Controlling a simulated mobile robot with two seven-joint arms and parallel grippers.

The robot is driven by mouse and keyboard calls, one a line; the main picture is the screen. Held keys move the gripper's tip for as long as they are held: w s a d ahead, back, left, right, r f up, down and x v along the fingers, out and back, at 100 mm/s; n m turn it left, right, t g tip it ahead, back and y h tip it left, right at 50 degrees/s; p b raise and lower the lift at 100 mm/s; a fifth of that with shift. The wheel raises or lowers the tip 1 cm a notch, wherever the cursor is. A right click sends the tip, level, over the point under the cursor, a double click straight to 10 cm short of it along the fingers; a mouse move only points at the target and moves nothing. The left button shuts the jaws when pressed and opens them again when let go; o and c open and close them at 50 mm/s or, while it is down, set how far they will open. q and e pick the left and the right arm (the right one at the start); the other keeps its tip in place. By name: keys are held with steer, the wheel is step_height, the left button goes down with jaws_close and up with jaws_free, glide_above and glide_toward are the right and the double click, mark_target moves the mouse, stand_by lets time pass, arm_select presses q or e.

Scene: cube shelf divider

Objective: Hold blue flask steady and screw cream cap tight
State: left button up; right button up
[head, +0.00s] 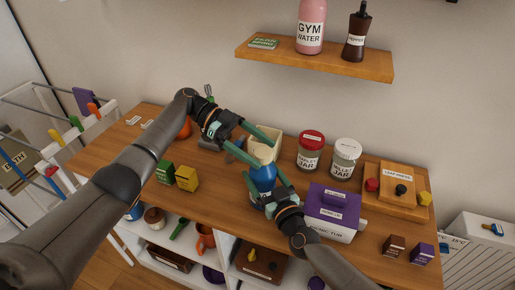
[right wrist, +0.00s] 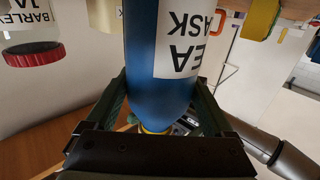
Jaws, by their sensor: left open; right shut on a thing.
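The blue flask (head: 263,180) stands upright on the wooden counter. My right gripper (head: 268,190) is shut around its body. In the right wrist view the flask (right wrist: 158,75) appears upside down, with a white label between the two fingers (right wrist: 160,108). A yellowish rim (right wrist: 155,130) shows at its top end; I cannot tell whether this is the cream cap. My left gripper (head: 261,147) is open above and behind the flask, its fingers pointing right.
The red-lidded barley jar (head: 311,150) and a white-lidded jar (head: 345,158) stand right of the flask. A purple-lidded tub (head: 333,210) is close beside my right gripper. Green (head: 165,171) and yellow boxes (head: 187,178) stand left. A wall shelf (head: 315,61) hangs above.

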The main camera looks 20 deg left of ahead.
arm_select(q)
steer(key=shift+r, duration=0.1)
steer(key=v, duration=0.6)
stand_by(0.4)
step_height(320, 180, up, 10)
stand_by(0.4)
